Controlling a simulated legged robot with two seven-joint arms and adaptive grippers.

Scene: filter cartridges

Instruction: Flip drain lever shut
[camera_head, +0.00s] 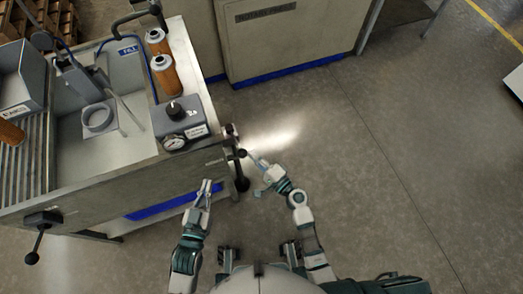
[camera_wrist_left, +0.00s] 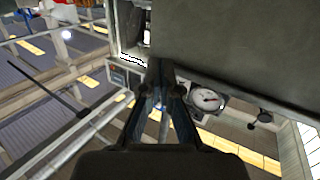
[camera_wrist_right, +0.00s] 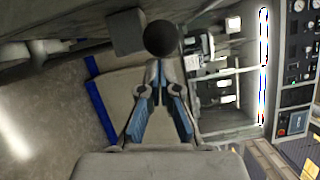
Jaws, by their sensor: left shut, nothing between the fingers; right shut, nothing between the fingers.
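Two levers show on the sink bench (camera_head: 150,185) in the head view. One, with a black ball knob (camera_head: 241,153), is at the bench's right front corner. The other, a black lever (camera_head: 33,257), hangs from a dark block on the front at the left. I cannot read which is the drain lever. My right gripper (camera_head: 252,157) is shut and empty beside the corner knob. In the right wrist view the knob (camera_wrist_right: 160,37) is just beyond the closed fingertips; contact is unclear. My left gripper (camera_head: 207,184) is shut and empty in front of the bench, near its right end.
A grey box with a pressure gauge (camera_head: 174,143) sits at the bench's right end. Orange filter cartridges (camera_head: 166,72) stand behind it. A grey bin (camera_head: 22,80) is at the far left. A beige cabinet (camera_head: 285,38) stands at the back. The floor (camera_head: 400,150) to the right is clear.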

